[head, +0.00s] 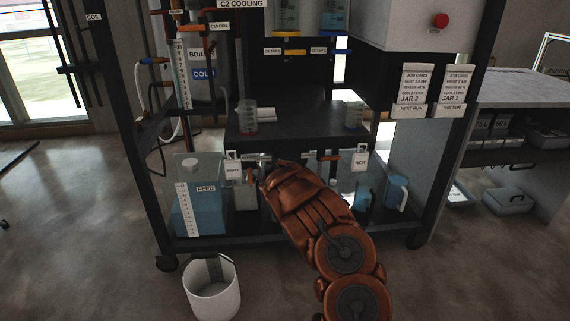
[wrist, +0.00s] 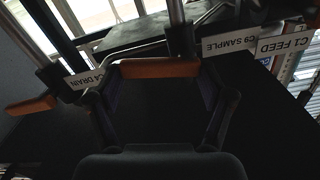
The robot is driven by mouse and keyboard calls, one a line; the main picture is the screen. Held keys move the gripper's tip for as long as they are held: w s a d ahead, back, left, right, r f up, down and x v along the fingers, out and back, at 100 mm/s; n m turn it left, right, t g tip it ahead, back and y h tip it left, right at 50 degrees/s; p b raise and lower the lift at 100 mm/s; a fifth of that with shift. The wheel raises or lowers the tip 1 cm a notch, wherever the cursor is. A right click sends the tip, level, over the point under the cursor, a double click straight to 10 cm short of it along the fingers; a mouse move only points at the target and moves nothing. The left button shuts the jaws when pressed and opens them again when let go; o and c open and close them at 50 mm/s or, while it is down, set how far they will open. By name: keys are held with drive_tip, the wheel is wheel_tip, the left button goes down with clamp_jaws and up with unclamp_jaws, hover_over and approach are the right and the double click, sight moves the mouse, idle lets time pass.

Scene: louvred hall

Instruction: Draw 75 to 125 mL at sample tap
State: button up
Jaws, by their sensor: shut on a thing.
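My gripper (wrist: 160,78) is shut on an orange lever (wrist: 160,68), which lies across between its fingertips in the wrist view. A C9 SAMPLE label (wrist: 230,42) is just right of this lever. A C4 DRAIN label (wrist: 84,78) is on the left, near another orange lever (wrist: 30,105). In the head view my arm reaches to the taps below the shelf and hides the gripped lever. A graduated beaker (head: 247,116) stands on the shelf at left, and another (head: 353,115) at right. Whether anything flows from the tap cannot be seen.
A blue FEED tank (head: 200,215) stands low at left, with a white bucket (head: 212,292) on the floor before it. A HOT tag (head: 360,160) hangs right of the taps. A blue jug (head: 396,193) stands on the lower deck. A side bench (head: 520,90) is at right.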

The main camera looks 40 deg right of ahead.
drive_tip(key=c, duration=0.3)
drive_tip(key=shift+c, duration=0.2)
drive_tip(key=shift+r+n+p, duration=0.2)
drive_tip(key=shift+n+p, duration=0.1)
drive_tip(key=shift+n, duration=0.4)
drive_tip(key=shift+r+n, duration=0.1)
drive_tip(key=shift+n, duration=0.6)
drive_tip(key=o, duration=1.1)
drive_tip(key=shift+c, duration=0.2)
drive_tip(key=shift+a, duration=0.15)
